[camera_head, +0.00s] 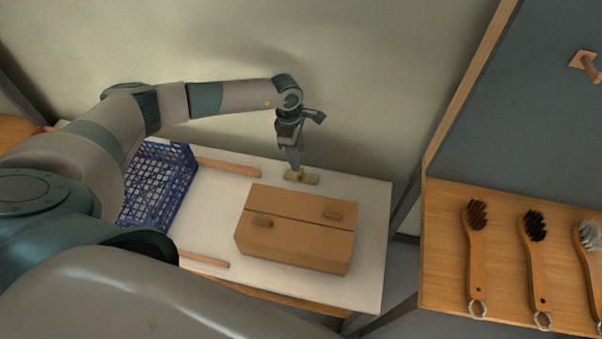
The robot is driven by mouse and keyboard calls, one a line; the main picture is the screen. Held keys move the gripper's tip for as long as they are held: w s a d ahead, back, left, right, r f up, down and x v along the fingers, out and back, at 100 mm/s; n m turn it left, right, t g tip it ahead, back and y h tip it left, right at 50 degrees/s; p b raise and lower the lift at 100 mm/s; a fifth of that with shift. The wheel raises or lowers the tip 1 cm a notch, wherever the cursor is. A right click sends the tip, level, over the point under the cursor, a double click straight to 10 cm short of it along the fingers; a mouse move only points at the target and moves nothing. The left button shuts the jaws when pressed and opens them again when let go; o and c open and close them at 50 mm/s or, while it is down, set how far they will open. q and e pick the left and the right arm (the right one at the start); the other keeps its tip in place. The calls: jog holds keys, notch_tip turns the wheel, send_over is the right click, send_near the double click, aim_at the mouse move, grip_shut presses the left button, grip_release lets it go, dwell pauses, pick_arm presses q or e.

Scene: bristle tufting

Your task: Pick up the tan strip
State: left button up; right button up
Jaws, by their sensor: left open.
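A small tan strip (311,180) lies on the white tabletop (373,210), behind the brown box. My left gripper (296,170) points down right at the strip, with its fingertips at the strip's left part. The gripper is open. The fingers hide part of the strip, and I cannot tell whether they touch it. My right gripper is not in view.
A brown box (295,248) with small brown pieces on its lid stands just in front. A blue crate (160,187) is on the left. Wooden sticks (229,167) lie nearby. Several brushes (476,262) lie on a wooden shelf at right.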

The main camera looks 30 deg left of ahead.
aim_at(301, 172)
pick_arm(q)
jog(key=shift+d+f, duration=0.15)
jog(key=shift+f, duration=1.1)
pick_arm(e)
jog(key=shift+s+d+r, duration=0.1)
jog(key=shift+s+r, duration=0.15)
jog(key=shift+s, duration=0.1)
pick_arm(q)
jog(key=shift+p, duration=0.3)
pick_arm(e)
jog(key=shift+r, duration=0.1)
pick_arm(q)
jog(key=shift+d+f+p, duration=0.1)
jog(key=shift+f+p, duration=0.3)
jog(key=shift+f, duration=0.2)
jog(key=f, duration=0.1)
jog(key=f+p, duration=0.1)
jog(key=shift+d+f, duration=0.2)
jog(key=shift+f, duration=0.2)
jog(key=shift+w+f, duration=0.1)
jog(key=shift+f, duration=0.5)
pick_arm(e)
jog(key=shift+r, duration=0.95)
pick_arm(q)
jog(key=shift+c, duration=0.2)
jog(key=c, duration=1.1)
jog(key=shift+o, duration=0.2)
